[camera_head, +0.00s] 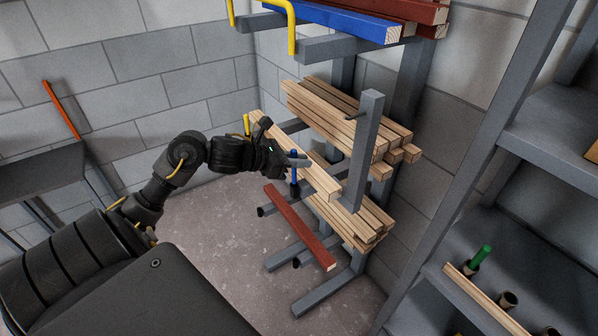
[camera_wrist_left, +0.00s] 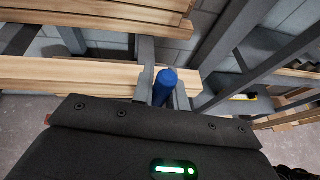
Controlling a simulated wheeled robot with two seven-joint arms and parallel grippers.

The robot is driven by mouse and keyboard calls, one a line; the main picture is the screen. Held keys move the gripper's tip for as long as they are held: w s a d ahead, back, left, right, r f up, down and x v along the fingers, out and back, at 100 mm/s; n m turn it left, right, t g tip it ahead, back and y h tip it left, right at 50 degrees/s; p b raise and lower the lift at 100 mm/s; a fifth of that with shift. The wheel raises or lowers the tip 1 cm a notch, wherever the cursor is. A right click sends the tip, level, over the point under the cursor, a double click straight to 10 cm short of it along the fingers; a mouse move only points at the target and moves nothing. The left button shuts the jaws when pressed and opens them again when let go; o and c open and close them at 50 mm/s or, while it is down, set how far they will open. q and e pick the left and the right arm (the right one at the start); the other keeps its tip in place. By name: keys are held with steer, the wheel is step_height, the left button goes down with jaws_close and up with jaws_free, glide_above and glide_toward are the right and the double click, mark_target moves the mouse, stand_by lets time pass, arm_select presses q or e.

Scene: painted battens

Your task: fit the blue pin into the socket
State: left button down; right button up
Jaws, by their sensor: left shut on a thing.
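My left gripper (camera_head: 298,162) is shut on the blue pin (camera_head: 294,181), which hangs roughly upright below the fingers beside the timber rack. In the left wrist view the pin's blue top (camera_wrist_left: 166,78) shows between the two fingers (camera_wrist_left: 162,88); its lower end is hidden there. On the right shelf, a green pin (camera_head: 480,256) stands in a dark round holder, with an empty dark socket (camera_head: 508,299) beside it and another (camera_head: 550,331) at the bottom edge. I cannot tell which socket is the task's. My right gripper is not in view.
Pale battens (camera_head: 350,120) lie on the grey rack, close behind the left gripper. A red batten (camera_head: 300,226) lies on low arms in front. A grey post (camera_head: 363,150) stands right of the gripper. Floor (camera_head: 205,235) at left is clear.

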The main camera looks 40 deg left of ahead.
mark_target(299, 186)
arm_select(q)
step_height(299, 186, down, 4)
steer(key=shift+f, duration=0.1)
stand_by(0.4)
steer(key=shift+f, duration=0.15)
steer(key=c, duration=1.4)
jaws_free()
